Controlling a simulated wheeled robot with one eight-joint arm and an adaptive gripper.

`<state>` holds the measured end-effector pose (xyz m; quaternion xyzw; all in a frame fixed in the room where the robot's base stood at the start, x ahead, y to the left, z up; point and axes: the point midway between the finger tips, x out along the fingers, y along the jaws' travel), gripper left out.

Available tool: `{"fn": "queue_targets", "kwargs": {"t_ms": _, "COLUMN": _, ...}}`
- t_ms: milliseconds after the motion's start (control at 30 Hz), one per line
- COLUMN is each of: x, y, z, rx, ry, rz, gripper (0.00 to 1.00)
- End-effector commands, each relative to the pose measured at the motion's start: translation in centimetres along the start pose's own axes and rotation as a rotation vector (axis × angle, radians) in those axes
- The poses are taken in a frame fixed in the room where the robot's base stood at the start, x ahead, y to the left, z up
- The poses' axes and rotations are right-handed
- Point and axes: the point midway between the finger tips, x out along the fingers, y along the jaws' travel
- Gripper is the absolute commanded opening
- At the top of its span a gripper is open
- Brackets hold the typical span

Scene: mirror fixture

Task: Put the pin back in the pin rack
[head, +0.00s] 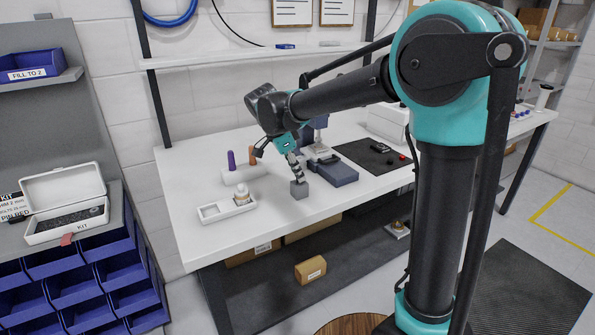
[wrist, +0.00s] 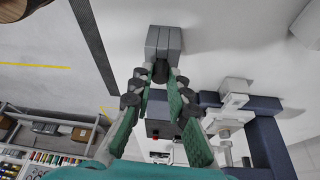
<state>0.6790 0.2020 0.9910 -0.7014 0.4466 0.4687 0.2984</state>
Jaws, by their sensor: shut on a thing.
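A white pin rack (head: 238,176) stands on the table with a purple pin (head: 231,161) and an orange pin (head: 252,154) upright in it. My gripper (head: 297,175) is to the right of the rack and in front of it, pointing down at a small grey block (head: 299,190). In the wrist view, my gripper (wrist: 161,74) has its fingertips closed on a dark round piece (wrist: 160,70), which looks like a pin, at the grey block (wrist: 163,42). The fingers partly hide this piece. I cannot tell whether it is still inside the block.
A white tray (head: 211,211) with a pale round part (head: 242,195) lies front left. A dark blue fixture (head: 335,173) stands close right of my gripper, with a black mat (head: 365,154) beyond. The table's front strip is clear.

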Motion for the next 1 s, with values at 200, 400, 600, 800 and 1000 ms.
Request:
{"fn": "queue_targets", "kwargs": {"t_ms": 200, "x": 0.39, "y": 0.0, "z": 0.16, "rx": 0.0, "ry": 0.0, "rz": 0.0, "gripper": 0.0}}
{"fn": "queue_targets", "kwargs": {"t_ms": 400, "x": 0.61, "y": 0.0, "z": 0.25, "rx": 0.0, "ry": 0.0, "rz": 0.0, "gripper": 0.0}}
{"fn": "queue_targets", "kwargs": {"t_ms": 600, "x": 0.63, "y": 0.01, "z": 0.26, "rx": 0.0, "ry": 0.0, "rz": 0.0, "gripper": 0.33}}
{"fn": "queue_targets", "kwargs": {"t_ms": 800, "x": 0.62, "y": 0.01, "z": 0.25, "rx": 0.0, "ry": 0.0, "rz": 0.0, "gripper": 0.4}}
{"fn": "queue_targets", "kwargs": {"t_ms": 1000, "x": 0.37, "y": 0.02, "z": 0.26, "rx": 0.0, "ry": 0.0, "rz": 0.0, "gripper": 0.4}}
